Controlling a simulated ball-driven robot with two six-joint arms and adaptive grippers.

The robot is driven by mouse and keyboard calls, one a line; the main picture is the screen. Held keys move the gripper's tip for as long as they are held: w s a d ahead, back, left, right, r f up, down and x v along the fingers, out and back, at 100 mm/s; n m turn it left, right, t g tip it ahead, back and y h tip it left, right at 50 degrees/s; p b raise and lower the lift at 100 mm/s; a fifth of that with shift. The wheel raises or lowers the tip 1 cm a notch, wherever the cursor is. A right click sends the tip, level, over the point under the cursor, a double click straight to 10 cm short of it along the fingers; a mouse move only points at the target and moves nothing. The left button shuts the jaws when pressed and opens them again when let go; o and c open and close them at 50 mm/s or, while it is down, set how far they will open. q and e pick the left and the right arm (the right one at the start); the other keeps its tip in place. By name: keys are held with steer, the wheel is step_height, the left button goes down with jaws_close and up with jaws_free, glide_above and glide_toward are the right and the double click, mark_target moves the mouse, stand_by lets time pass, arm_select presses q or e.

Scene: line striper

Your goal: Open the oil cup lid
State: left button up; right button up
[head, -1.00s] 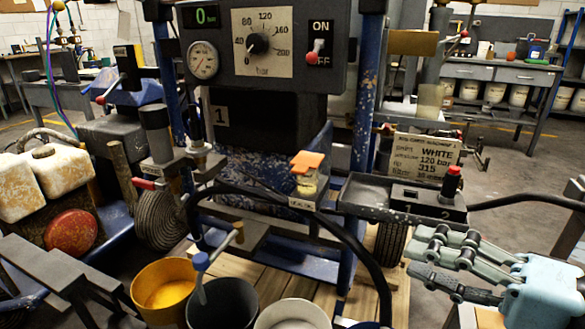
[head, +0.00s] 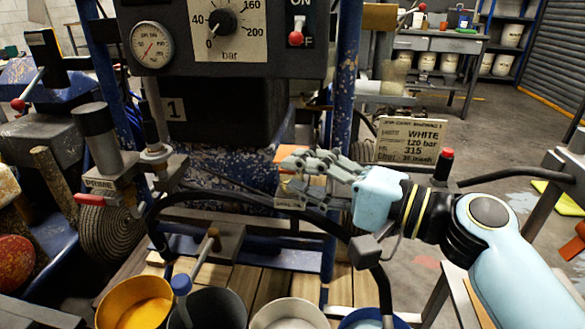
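The oil cup (head: 287,186) is a small amber cup low on the machine's front frame, in the middle of the head view. Its orange lid (head: 284,134) shows as a steep, upright-looking patch above and behind my fingers. Its lower part is hidden, so its exact angle and hinge cannot be told. My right gripper (head: 291,173) reaches in from the right, right at the cup and just below the visible part of the lid. Its fingers look spread, with nothing clearly held between them. Whether they touch the lid cannot be told. My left gripper is out of view.
The control box with a gauge (head: 151,45) hangs above. A black hose (head: 250,194) loops close around the cup. Yellow (head: 135,303), black and white buckets stand below. A spec plate (head: 407,145) and a red-topped button (head: 443,163) are to the right.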

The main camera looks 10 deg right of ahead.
steer(key=shift+x, duration=0.9)
jaws_close()
